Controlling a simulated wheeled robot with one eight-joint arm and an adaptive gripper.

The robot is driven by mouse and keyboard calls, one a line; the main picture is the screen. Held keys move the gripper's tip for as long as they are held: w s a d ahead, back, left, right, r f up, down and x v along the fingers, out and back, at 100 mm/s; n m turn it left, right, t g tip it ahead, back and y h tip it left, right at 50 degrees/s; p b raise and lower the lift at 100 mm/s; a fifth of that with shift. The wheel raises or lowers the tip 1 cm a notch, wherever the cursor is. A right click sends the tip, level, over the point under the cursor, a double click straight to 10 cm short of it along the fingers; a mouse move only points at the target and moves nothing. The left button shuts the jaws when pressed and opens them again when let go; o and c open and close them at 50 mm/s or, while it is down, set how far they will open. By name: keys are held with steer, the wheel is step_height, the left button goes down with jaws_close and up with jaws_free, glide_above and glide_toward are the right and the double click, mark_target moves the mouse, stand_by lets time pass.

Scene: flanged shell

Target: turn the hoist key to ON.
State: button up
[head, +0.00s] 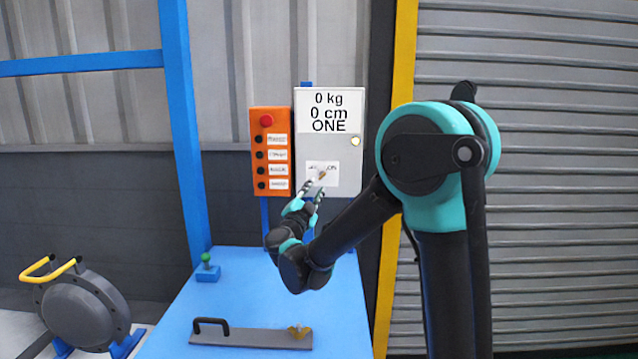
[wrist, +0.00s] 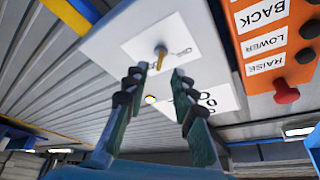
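The hoist key (head: 322,175) is a small brass-coloured key on the lower label of the grey control box (head: 343,150). The label's right part seems to read ON; my gripper and the key hide some of it. In the wrist view, which is rotated, the key (wrist: 160,54) stands out from a white label. My gripper (head: 318,185) is just in front of and below the key in the head view. In the wrist view my gripper (wrist: 160,75) has its fingers apart, with the key just beyond and between the tips. I see no contact.
An orange button panel (head: 271,150) with a red button stands beside the box. The blue table (head: 240,270) below carries a grey plate with a black handle (head: 250,339) and a green-knobbed blue block (head: 207,268). A grey flanged shell (head: 84,308) is at left.

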steer(key=v, duration=0.5)
steer(key=shift+s+a+f, duration=0.1)
steer(key=shift+s, duration=0.25)
steer(key=s+d+f+n+g+y, duration=0.4)
steer(key=d+f+n+y, duration=0.15)
steer(key=f+n, duration=0.2)
steer(key=s+d+f+n+g+y, duration=0.5)
steer(key=f+n+y, duration=0.1)
steer(key=f+n, duration=0.15)
steer(key=s+d+f+m+g+h, duration=0.2)
steer(key=s+d+f+g+h, duration=0.3)
steer(key=s+d+f, duration=0.9)
steer(key=s+g, duration=0.2)
steer(key=s, duration=0.1)
steer(key=shift+s+d+f+h, duration=0.25)
steer(key=shift+d+f+h, duration=0.1)
steer(key=shift+f, duration=0.05)
